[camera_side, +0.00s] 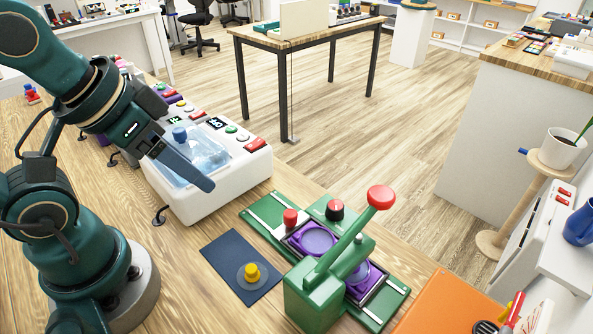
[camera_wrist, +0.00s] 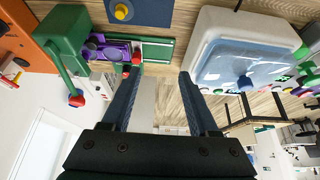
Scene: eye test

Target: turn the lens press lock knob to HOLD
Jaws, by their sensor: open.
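The green lens press (camera_side: 315,300) stands at the front of the bench, with a long lever ending in a red ball (camera_side: 381,197). A round knob (camera_side: 335,209) with a black skirt and red top sits on its rear green block; I take it for the lock knob. Its markings and setting are too small to read. The press also shows at upper left in the wrist view (camera_wrist: 70,38). My gripper (camera_wrist: 158,76) is open and empty. In the side view it hangs above the white bath, left of the press and apart from it.
The white bath (camera_side: 215,200) with a clear bluish lid (camera_side: 200,153) lies below my gripper. A second red knob (camera_side: 290,217) stands beside the purple lens tray (camera_side: 313,240). A dark blue mat (camera_side: 226,258) bears a yellow-knobbed disc.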

